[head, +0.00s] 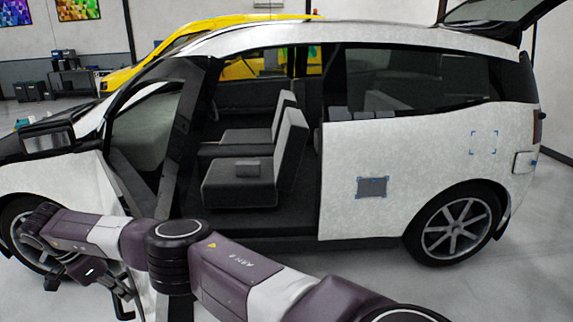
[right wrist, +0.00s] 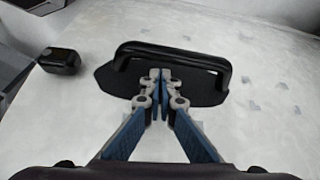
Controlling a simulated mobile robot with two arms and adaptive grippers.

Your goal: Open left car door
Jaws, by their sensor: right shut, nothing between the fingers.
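The white car's left front door (head: 75,176) stands swung outward from the body in the head view, with the seats showing through the opening. My right arm crosses in front of its lower part and hides some of it. In the right wrist view a black door handle (right wrist: 175,48) arches over a dark plate on a white panel. My right gripper (right wrist: 160,74) is shut and empty, its fingertips in front of the plate, just below the handle bar. Whether they touch it I cannot tell. The right gripper (head: 125,300) also shows low at the left in the head view. My left gripper is not in view.
The mirror (head: 48,138) sticks out at the left. The rear side panel (head: 415,150) with its wheel (head: 461,228) fills the right. A yellow car (head: 120,76) stands behind. The grey floor (head: 530,270) at lower right is clear.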

